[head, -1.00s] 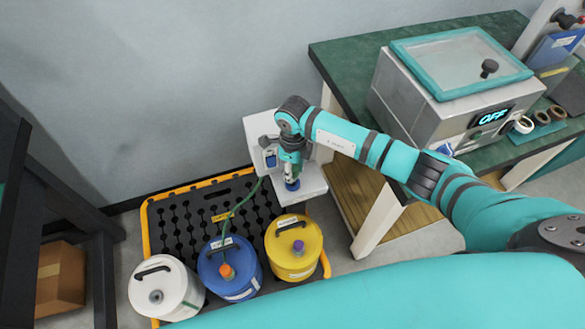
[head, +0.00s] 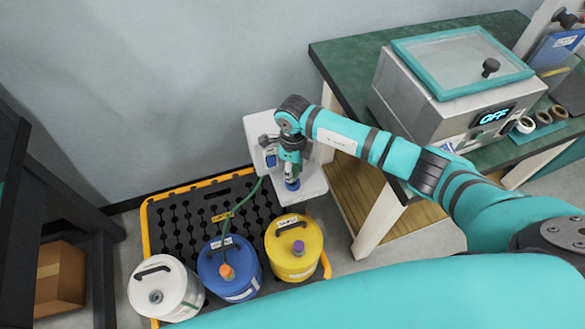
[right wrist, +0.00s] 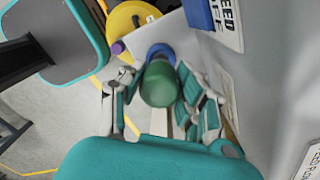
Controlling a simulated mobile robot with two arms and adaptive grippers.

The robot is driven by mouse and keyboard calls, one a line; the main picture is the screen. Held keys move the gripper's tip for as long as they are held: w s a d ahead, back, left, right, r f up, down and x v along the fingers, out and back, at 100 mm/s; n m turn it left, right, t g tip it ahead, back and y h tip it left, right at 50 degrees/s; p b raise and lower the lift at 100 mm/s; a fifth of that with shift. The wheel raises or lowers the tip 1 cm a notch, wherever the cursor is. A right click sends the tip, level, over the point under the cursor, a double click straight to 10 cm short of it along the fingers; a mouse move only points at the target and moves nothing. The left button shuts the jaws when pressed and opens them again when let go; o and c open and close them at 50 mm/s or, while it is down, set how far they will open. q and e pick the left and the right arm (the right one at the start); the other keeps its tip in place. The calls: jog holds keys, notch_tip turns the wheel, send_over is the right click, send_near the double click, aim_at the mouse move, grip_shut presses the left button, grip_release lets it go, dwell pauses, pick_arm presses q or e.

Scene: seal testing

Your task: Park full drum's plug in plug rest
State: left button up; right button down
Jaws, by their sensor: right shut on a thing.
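My right gripper (head: 291,173) points down over a white shelf on the wall-side unit. In the right wrist view its fingers (right wrist: 160,105) are shut on a green rounded plug (right wrist: 159,84). Just beyond the plug is a round blue piece (right wrist: 160,50), probably the plug rest; it also shows under the fingers in the head view (head: 292,184). The plug overlaps it, so I cannot tell whether they touch. The white drum (head: 178,282) has a grey round opening or fitting on top. The blue drum (head: 243,283) has an orange cap, the yellow drum (head: 308,262) a purple one. My left gripper is out of view.
The drums stand on a black grated pallet (head: 172,222) with a yellow edge. A green hose (head: 238,206) runs from the white unit (head: 263,127) to the blue drum. A green-topped bench (head: 345,70) with a metal chamber (head: 440,110) stands at right, close to my arm.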

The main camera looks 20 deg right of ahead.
jog(key=shift+f+b, duration=1.3)
jog(key=shift+f, duration=0.1)
jog(key=c, duration=0.9)
grip_release()
jog(key=shift+o, duration=0.2)
notch_tip(320, 180, up, 12)
jog(key=shift+w+d, duration=0.1)
